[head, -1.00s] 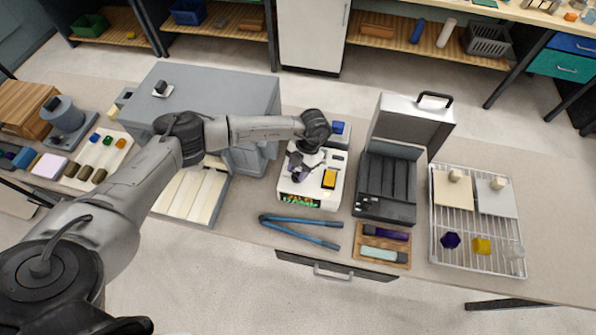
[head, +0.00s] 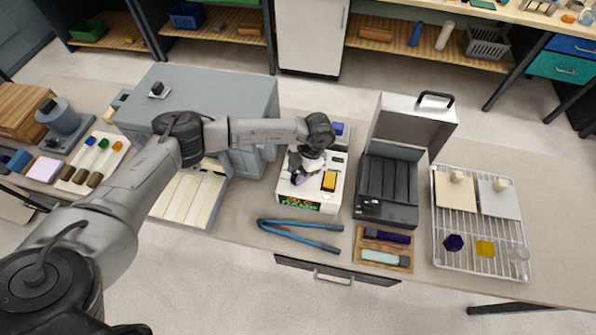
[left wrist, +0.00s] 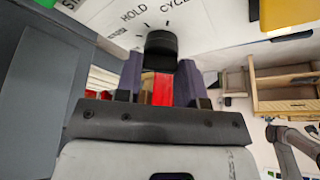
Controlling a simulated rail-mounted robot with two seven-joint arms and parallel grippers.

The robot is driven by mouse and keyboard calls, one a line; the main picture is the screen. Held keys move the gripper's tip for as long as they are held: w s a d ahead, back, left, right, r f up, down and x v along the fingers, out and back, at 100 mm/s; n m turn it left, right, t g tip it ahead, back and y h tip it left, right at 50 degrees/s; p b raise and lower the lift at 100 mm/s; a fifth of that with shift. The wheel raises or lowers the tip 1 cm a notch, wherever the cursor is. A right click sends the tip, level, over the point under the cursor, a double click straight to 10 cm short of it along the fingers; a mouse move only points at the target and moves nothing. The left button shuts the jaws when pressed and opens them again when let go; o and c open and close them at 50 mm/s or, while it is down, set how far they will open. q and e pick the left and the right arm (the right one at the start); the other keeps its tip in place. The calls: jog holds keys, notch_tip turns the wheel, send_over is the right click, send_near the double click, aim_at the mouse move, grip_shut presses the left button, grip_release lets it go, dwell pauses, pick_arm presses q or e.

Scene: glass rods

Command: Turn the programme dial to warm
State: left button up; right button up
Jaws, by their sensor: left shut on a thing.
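The programme dial is a black knob (left wrist: 161,48) on a white panel in the left wrist view. The printed words HOLD and CYCLE show above it, with other lettering cut off or too small to read. I cannot make out the word warm or where the dial points. My left gripper (head: 297,178) reaches down to the white control box (head: 313,203) in the head view. Its two purple fingers (left wrist: 159,80) are shut on the dial from either side, and a red strip shows between them. The gripper and arm hide the dial in the head view. My right gripper is not in view.
The white box has a yellow rectangular part (head: 329,181) beside my gripper. A large grey cabinet (head: 205,90) stands to the left and an open dark case (head: 388,190) to the right. Blue-handled tongs (head: 300,237) lie in front. A wire rack (head: 480,265) is farther right.

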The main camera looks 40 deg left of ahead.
pick_arm(q)
jog(key=o, duration=0.9)
jog(key=shift+b+v, duration=1.25)
jog(key=shift+v, duration=5.7)
jog(key=shift+f, duration=0.1)
